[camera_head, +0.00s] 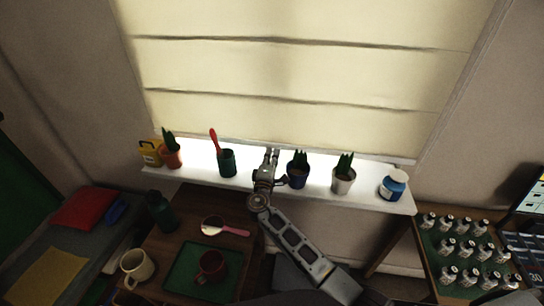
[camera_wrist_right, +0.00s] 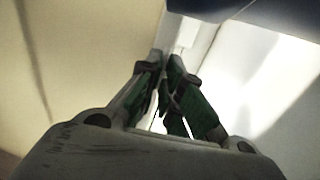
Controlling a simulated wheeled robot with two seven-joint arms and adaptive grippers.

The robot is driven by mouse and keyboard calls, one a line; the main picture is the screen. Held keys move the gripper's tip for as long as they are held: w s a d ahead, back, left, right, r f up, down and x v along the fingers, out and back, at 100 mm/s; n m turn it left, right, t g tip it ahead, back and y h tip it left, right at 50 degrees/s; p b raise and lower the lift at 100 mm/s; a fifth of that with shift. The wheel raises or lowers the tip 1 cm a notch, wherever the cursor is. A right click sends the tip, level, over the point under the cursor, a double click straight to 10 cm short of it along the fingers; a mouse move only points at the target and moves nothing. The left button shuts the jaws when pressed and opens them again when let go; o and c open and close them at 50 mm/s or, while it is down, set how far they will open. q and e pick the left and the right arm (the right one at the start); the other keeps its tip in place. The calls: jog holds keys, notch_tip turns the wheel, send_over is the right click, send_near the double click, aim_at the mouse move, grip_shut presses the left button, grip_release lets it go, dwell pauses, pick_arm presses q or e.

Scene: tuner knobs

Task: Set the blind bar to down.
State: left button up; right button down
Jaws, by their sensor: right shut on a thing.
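The cream blind (camera_head: 290,75) hangs over the window in the head view, with its lower edge, the blind bar (camera_head: 350,154), low and just above the white sill. My right gripper (camera_head: 271,152) reaches up to this lower edge, between the green cup and the blue pot. In the right wrist view its green-padded fingers (camera_wrist_right: 168,60) are closed together at the tips, with the blind (camera_wrist_right: 50,70) at left. It is shut on the blind bar, though the fingers hide the gripped part. My left gripper is not in view.
On the sill (camera_head: 315,190) stand a yellow can (camera_head: 150,154), potted plants (camera_head: 172,158), a green cup (camera_head: 228,164) with a red-handled tool, a blue pot (camera_head: 298,178), a white pot (camera_head: 343,181) and a blue-and-white jar (camera_head: 393,185). The blue pot is close beside my gripper.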

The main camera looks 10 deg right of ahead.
jog(key=c, duration=1.6)
grip_release()
jog(key=shift+s+a+f, duration=0.1)
jog(key=shift+s+a, duration=0.15)
jog(key=shift+s, duration=0.25)
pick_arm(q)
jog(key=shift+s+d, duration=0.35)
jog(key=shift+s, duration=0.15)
pick_arm(e)
jog(key=shift+v, duration=3.2)
jog(key=shift+c, duration=0.2)
